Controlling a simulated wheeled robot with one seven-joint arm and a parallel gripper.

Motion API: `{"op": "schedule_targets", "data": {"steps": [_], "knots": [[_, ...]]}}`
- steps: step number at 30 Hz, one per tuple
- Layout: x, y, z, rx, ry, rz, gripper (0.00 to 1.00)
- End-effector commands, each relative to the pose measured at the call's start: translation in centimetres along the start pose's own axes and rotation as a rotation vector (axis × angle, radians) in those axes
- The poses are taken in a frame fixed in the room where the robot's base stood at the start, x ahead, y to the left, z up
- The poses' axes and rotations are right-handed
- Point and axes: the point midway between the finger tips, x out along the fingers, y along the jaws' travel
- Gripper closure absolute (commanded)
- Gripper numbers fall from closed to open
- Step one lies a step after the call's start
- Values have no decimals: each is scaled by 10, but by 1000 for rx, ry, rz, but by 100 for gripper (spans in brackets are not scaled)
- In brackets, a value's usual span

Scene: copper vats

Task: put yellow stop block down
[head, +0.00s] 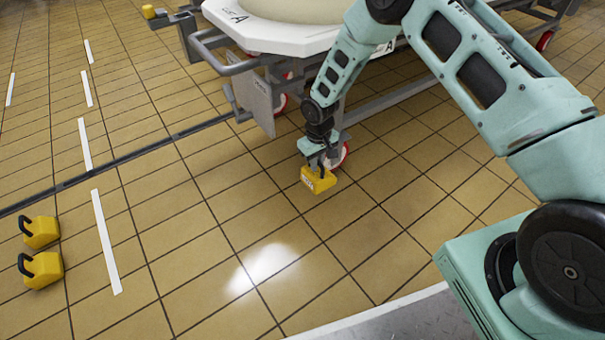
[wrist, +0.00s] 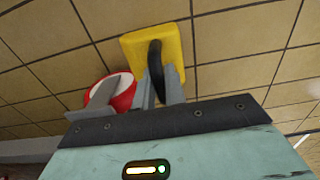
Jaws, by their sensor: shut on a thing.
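A yellow stop block (head: 317,181) with a black handle hangs below my gripper (head: 318,160), close to the tiled floor. I cannot tell whether its underside touches the floor. In the wrist view the same yellow block (wrist: 174,52) shows behind its black handle. My gripper (wrist: 160,95) is shut on that handle there. Two more yellow stop blocks with black handles, one (head: 40,232) behind the other (head: 42,270), stand on the floor at the far left.
A grey wheeled frame (head: 205,45) carries a pale vat base marked A (head: 300,33) just behind my gripper. A red-rimmed caster wheel (head: 342,157) is right beside the held block. Another yellow block (head: 148,11) is at top left. White floor dashes (head: 105,245) run on the left; the central floor is clear.

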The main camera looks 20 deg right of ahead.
Motion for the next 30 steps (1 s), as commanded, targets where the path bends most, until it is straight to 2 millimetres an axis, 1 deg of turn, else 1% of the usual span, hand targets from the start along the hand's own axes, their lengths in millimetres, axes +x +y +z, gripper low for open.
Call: {"op": "schedule_targets", "data": {"steps": [1,10,11,12,15,18,23,29,30], "knots": [[20,0,-1,1,1,-1,100],[83,0,-1,1,1,0,100],[85,0,-4,1,4,0,100],[82,0,-15,2,9,1,100],[80,1,-31,2,8,1,100],[79,0,-41,1,5,0,100],[78,0,-51,2,5,0,100],[82,0,-83,2,6,0,100],[84,0,-83,2,3,0,100]]}}
